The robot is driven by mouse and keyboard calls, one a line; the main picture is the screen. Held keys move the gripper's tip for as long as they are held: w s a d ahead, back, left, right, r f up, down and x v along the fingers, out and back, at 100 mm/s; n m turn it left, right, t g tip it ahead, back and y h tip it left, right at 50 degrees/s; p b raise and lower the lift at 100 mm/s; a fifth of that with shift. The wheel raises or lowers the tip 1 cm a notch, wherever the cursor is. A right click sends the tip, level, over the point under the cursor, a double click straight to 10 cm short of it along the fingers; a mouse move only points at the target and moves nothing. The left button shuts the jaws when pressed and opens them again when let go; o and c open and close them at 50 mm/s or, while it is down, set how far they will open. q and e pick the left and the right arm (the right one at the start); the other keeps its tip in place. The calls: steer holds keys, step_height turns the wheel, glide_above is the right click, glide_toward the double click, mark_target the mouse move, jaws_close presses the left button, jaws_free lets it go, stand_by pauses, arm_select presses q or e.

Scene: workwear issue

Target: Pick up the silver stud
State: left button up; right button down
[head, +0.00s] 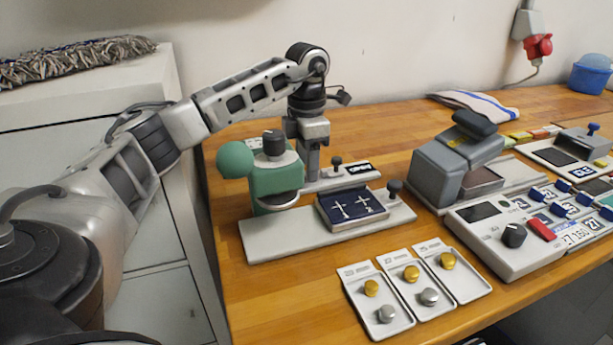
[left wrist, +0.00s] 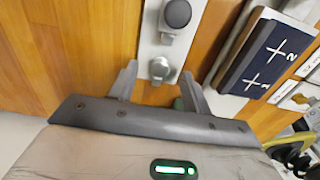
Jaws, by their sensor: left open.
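My left gripper (head: 311,172) points down behind the green press (head: 277,180), at the back of its light base plate. In the left wrist view its two fingers are open, one on each side of a round silver stud (left wrist: 160,68). This stud sits on a narrow light strip, near a dark knob (left wrist: 177,14); I cannot tell whether the fingers touch it. In the head view this stud is hidden. Two other silver studs, one (head: 386,313) and another (head: 429,297), lie in the front trays, away from the gripper. My right gripper is not in view.
A navy pad with white crosses (head: 352,206) lies beside the press. Gold studs (head: 411,272) share the front trays. A grey machine (head: 457,160) and a control box (head: 500,240) stand to the right. Bare wood lies behind the press and at the front left.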

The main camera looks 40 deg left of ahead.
arm_select(q)
steer(key=shift+s+f, duration=0.1)
steer(key=shift+f, duration=0.55)
steer(key=c, duration=1)
jaws_close()
steer(key=shift+r, duration=0.15)
